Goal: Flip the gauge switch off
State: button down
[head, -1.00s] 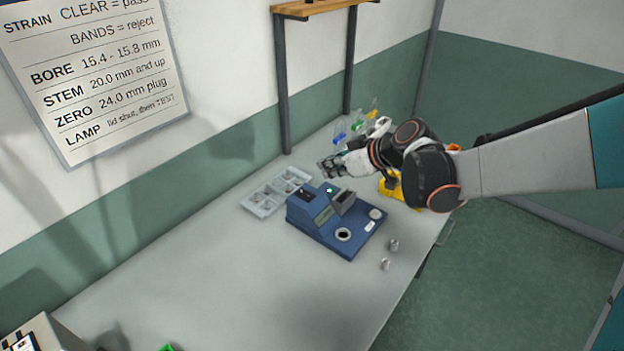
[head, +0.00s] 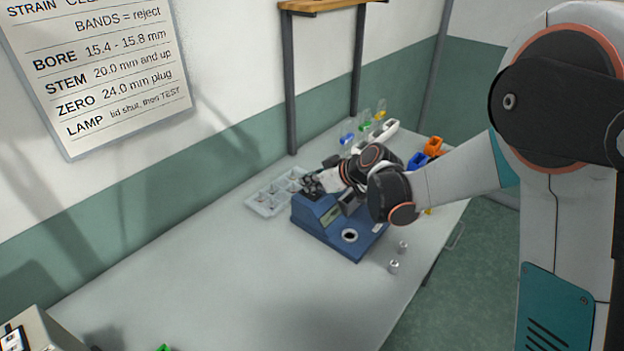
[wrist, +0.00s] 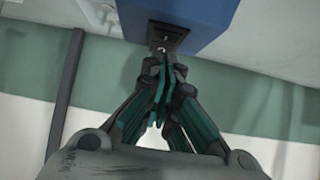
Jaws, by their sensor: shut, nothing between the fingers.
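The blue gauge (head: 340,238) stands on the bench, with a round socket (head: 349,235) and a small display on its top. Its switch is a small metal lever on a black plate (wrist: 170,37), seen in the wrist view at the edge of the blue body. My gripper (head: 312,184) is at the gauge's far left top corner and covers the switch in the head view. In the wrist view my gripper (wrist: 162,66) is shut, its tips right at the lever. I cannot tell whether they touch it, or which way the lever points.
A pale compartment tray (head: 268,199) lies left of the gauge. Small metal pieces (head: 393,266) stand to its right. Capped vials (head: 364,127) and an orange item (head: 433,146) are behind. A shelf post (head: 290,85) rises at the wall.

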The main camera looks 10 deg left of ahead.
dwell(0.3)
jog(key=shift+a+f+b, duration=0.15)
jog(key=shift+f+b, duration=0.2)
jog(key=shift+f, duration=0.05)
jog(key=shift+s+d, duration=0.5)
jog(key=shift+d, duration=0.25)
